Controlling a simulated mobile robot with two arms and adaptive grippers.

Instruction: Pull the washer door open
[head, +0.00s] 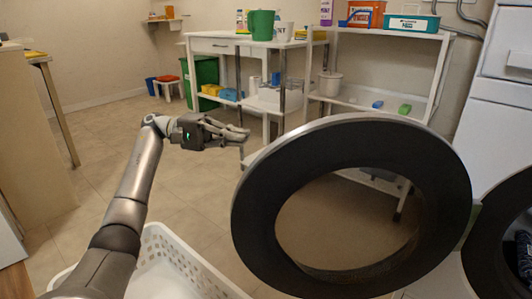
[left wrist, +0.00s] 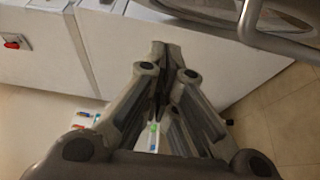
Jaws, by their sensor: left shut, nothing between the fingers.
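The washer door (head: 255,200) is a large black ring with a round see-through middle. It stands swung out to the left of the white washer (head: 487,130), whose round dark opening (head: 490,240) shows at the right edge with dark cloth inside. My left gripper (head: 245,134) is shut and empty in the head view, just left of the door's upper left rim; I cannot tell whether it touches. In the left wrist view its closed fingers (left wrist: 160,50) point at a white appliance front, with a grey curved rim (left wrist: 250,20) at the upper right. My right gripper is not in view.
A white plastic basket (head: 180,262) sits on the floor below my left arm. White shelves (head: 445,60) with bins and a table (head: 225,43) with a green bucket (head: 261,25) stand behind. Tiled floor (head: 110,150) lies clear at the left.

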